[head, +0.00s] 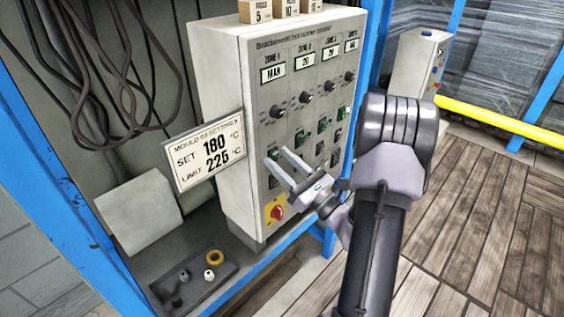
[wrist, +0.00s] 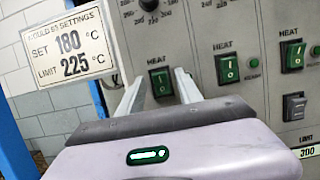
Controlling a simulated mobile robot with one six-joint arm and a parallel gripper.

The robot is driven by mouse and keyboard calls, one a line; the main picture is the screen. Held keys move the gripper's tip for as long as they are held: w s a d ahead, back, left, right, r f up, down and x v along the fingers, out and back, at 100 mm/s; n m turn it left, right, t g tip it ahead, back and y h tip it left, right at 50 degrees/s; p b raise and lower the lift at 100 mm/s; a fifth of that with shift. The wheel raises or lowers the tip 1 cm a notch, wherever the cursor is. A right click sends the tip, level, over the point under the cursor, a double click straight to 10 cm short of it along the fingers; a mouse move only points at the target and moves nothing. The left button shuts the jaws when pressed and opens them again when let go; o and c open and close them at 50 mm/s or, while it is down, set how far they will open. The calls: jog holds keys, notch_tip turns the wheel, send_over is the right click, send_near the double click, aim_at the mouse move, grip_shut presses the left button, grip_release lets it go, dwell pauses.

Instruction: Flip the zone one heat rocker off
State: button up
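The control panel (head: 235,110) has several zone columns. The zone one heat rocker (wrist: 160,82) is the leftmost green rocker in the wrist view, under a HEAT label, with a white mark on its face. I cannot tell which side is pressed. In the head view it is mostly hidden by my fingers. My gripper (head: 277,158) is open and empty in front of the zone one column. In the wrist view its fingers (wrist: 159,75) appear either side of the rocker. Whether they touch the panel is not clear.
Neighbouring heat rockers (wrist: 226,68) (wrist: 292,55) sit to the right, with a black rocker (wrist: 294,105) below one. A mould settings sign (head: 205,153) juts out left of the panel. A red and yellow rotary switch (head: 277,212) is below. A tray (head: 160,285) holds small parts.

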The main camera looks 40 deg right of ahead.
jog(key=p+v, duration=0.1)
jog(key=v, duration=1.6)
jog(key=shift+s, duration=0.2)
